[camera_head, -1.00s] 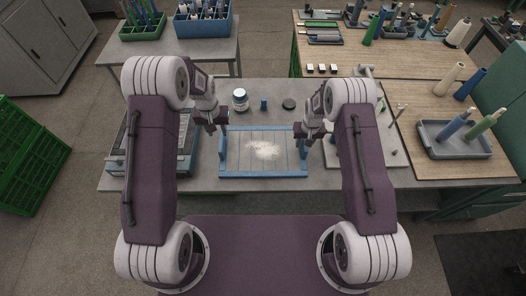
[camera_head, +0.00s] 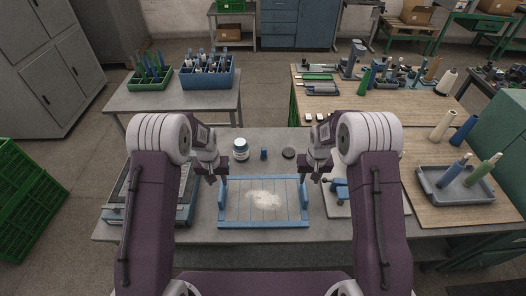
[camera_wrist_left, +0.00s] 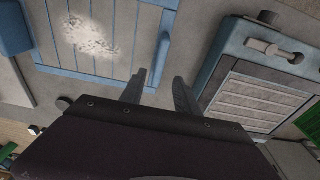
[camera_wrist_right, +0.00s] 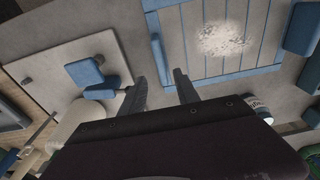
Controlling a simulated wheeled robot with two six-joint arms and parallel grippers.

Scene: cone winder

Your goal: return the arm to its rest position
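My left gripper (camera_head: 212,176) hangs above the bench, just left of the blue-framed tray with white powder (camera_head: 236,213). In the left wrist view its two fingers (camera_wrist_left: 160,92) stand apart with nothing between them. My right gripper (camera_head: 318,178) hangs near the tray's right side, beside a pale board (camera_wrist_right: 42,62) with blue parts. In the right wrist view its fingers (camera_wrist_right: 162,90) are apart and empty. Both arms are bent forward, roughly mirrored, and clear of each other.
A blue-and-grey device (camera_wrist_left: 222,62) stands left of the tray. A white jar (camera_head: 241,150), a small blue cylinder (camera_head: 264,154) and a dark disc (camera_head: 288,153) are behind it. A grey tray with cones (camera_head: 436,190) is on the right table.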

